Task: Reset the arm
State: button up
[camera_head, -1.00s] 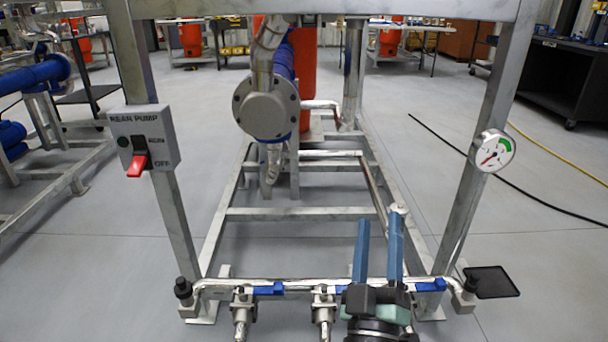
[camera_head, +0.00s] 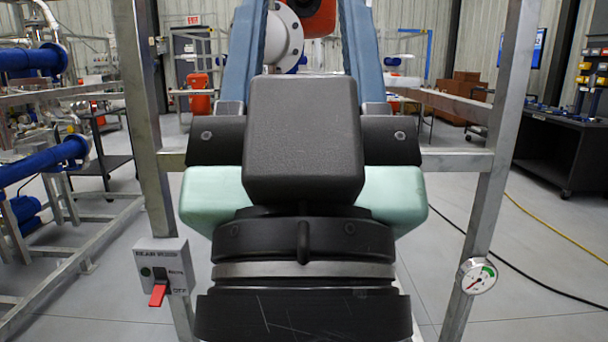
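My gripper (camera_head: 302,15) fills the middle of the head view. It has a black body, mint-green side pieces and two long blue fingers. The fingers point up and away, spread well apart, with the background showing between them. Their tips run out at the top edge. I see nothing held between them. The gripper body hides much of the skid behind it.
A metal frame stands around my gripper, with a left post (camera_head: 145,110), a right post (camera_head: 500,150) and a crossbar. The rear pump switch box (camera_head: 163,265) has a red handle. A round gauge (camera_head: 477,276) is on the right post. A black workbench (camera_head: 560,150) stands far right.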

notch_tip(320, 180, up, 26)
jog(key=p, duration=2.4)
jog(key=shift+r, duration=0.15)
